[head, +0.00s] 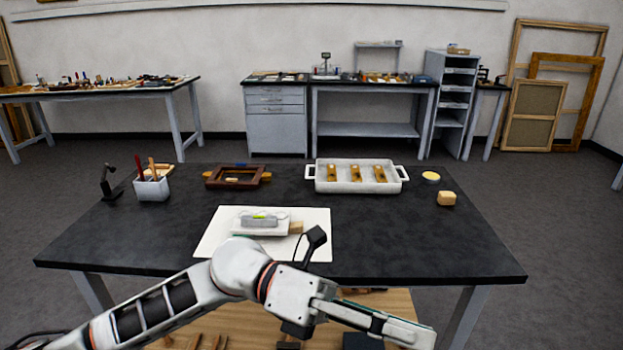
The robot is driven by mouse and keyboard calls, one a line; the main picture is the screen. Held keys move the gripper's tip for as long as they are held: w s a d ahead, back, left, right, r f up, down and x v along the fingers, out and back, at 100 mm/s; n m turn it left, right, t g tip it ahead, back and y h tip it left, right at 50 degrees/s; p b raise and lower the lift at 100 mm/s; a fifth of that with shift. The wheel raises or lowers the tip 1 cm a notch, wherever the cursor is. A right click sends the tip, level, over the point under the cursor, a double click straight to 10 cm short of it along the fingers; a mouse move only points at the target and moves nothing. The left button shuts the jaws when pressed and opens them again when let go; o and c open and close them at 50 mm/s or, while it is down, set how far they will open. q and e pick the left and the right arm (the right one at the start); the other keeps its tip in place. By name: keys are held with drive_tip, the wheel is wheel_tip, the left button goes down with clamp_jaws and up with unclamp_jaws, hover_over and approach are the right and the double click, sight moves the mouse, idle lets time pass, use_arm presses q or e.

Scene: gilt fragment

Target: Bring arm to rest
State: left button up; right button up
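My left arm comes in from the lower left and bends over the front of the black table (400,240). My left gripper (402,330) is at the table's front edge, pointing right and down, low in the view. Its fingers are seen side-on, so I cannot tell how far apart they are. No held object can be made out. My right arm and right gripper are not in view. Behind the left wrist, a white board (213,238) lies on the table with a small white tray (262,231) on it; a wooden block (296,227) is beside the tray.
A white two-handled tray (360,187) holds three gilt pieces. Left of it are a brown frame (237,176), a tool cup (151,188) and a small black stand (108,183). A yellow round dish (430,177) and a tan block (446,198) sit right. The table's front right is clear.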

use_arm(q)
drive_tip(key=w+a+n+t+h, duration=0.3)
drive_tip(key=w+n+t+h, duration=0.4)
drive_tip(key=w+n+t, duration=0.5)
drive_tip(key=w+a+f+n+t+y, duration=0.2)
drive_tip(key=a+f+n+t+y, duration=0.4)
drive_tip(key=n, duration=0.4)
drive_tip(key=w+a+f+n+t+y, duration=0.35)
drive_tip(key=f+n+t, duration=0.35)
drive_tip(key=n, duration=0.4)
drive_tip(key=s+a+f+n+y, duration=0.25)
drive_tip(key=a+f, duration=0.25)
drive_tip(key=f, duration=0.3)
drive_tip(key=s+a+f+n+y, duration=0.1)
drive_tip(key=a+f+n+y, duration=0.3)
drive_tip(key=f, duration=0.3)
drive_tip(key=s+a+f+n+g+y, duration=0.2)
drive_tip(key=s+a+f+n+g, duration=0.1)
drive_tip(key=s+a+f, duration=0.2)
drive_tip(key=s+a+f+n+g+y, duration=0.2)
drive_tip(key=s+a+f, duration=0.3)
drive_tip(key=s+f, duration=0.3)
wheel_tip(320, 180, down, 4)
drive_tip(key=shift+s+f+n+g+y, duration=0.2)
drive_tip(key=shift+s+n+g+y, duration=0.2)
drive_tip(key=shift+n+g, duration=0.1)
